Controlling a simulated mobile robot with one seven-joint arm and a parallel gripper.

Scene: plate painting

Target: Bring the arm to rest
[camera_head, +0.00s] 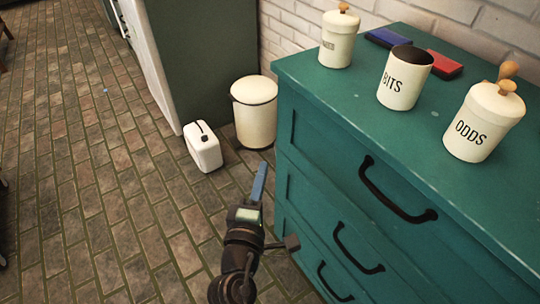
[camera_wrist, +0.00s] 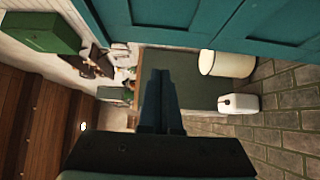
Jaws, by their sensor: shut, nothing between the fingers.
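My gripper (camera_head: 261,170) is in the lower middle of the head view, in front of the teal drawer unit's left side. Its blue fingers are together with nothing between them, and they point away toward the bins. In the wrist view the closed fingers (camera_wrist: 160,85) reach up the middle of the picture and touch nothing that I can see. My arm is low, beside the drawers and over the brick floor.
The teal drawer unit (camera_head: 310,125) stands close on the right, its handles sticking out. Canisters marked BITS (camera_head: 403,90) and ODDS (camera_head: 475,135) stand on top. A cream bin (camera_head: 255,120) and a white box (camera_head: 203,150) stand beyond my gripper.

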